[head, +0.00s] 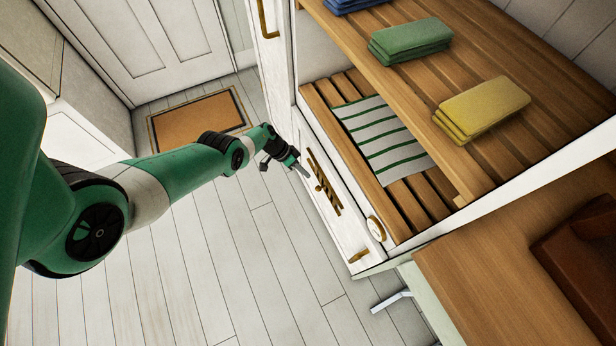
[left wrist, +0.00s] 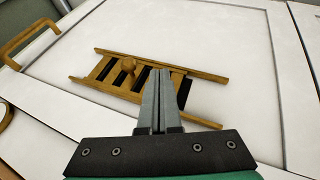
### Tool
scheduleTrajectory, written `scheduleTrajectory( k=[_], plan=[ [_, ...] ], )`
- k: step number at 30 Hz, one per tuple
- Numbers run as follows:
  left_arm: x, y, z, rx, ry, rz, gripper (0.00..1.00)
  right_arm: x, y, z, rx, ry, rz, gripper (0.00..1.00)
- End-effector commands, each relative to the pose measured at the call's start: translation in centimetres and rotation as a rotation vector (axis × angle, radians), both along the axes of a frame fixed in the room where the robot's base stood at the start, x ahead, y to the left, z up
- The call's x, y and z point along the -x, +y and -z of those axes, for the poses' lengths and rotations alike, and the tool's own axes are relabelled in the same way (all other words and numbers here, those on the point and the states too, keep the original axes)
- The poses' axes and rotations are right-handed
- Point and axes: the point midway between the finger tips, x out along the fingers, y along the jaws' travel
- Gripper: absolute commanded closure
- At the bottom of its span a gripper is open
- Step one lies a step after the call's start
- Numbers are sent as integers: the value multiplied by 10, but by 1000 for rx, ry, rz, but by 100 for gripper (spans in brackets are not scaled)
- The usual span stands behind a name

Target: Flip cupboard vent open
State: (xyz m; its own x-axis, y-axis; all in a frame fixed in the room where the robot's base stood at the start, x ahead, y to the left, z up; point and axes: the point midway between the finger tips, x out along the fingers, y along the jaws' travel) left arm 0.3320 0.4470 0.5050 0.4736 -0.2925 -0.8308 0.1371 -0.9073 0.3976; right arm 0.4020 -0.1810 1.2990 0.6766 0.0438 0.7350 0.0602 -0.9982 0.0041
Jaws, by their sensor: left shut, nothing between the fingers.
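The cupboard vent is a wooden frame with short slats and dark gaps between them, set in the white cupboard front. It shows in the head view (head: 331,192) and, slightly tilted, in the left wrist view (left wrist: 104,68). A small round wooden knob (left wrist: 128,65) stands out from its slats. My left gripper (head: 306,174) is shut and empty at the vent's upper left side in the head view. In the left wrist view its fingertips (left wrist: 158,74) overlap the lower slats, right of the knob; I cannot tell whether they touch. My right gripper is not in view.
A wooden handle (head: 358,256) and a round dial (head: 376,228) sit on the cupboard front. Above are slatted shelves with green towels (head: 410,38), yellow towels (head: 482,106) and a striped cloth (head: 382,135). A wooden counter (head: 470,270) is at right.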

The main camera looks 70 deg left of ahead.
Motion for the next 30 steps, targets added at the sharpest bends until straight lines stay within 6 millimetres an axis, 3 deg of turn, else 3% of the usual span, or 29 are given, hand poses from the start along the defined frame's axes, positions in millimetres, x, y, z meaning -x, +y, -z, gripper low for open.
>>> scheduleTrajectory(
  k=[1, 3, 10, 15, 30],
  plan=[
    [6, 4, -24, 0, 0, -3, 100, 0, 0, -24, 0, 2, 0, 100],
    [15, 9, -40, 0, 0, -3, 100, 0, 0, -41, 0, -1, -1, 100],
    [38, 23, -75, 0, 0, -2, 100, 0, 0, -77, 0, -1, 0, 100],
    [46, 28, -84, 0, -1, -1, 100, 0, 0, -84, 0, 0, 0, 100],
    [47, 28, -83, 0, -1, 0, 100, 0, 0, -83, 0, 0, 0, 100]
  ],
)
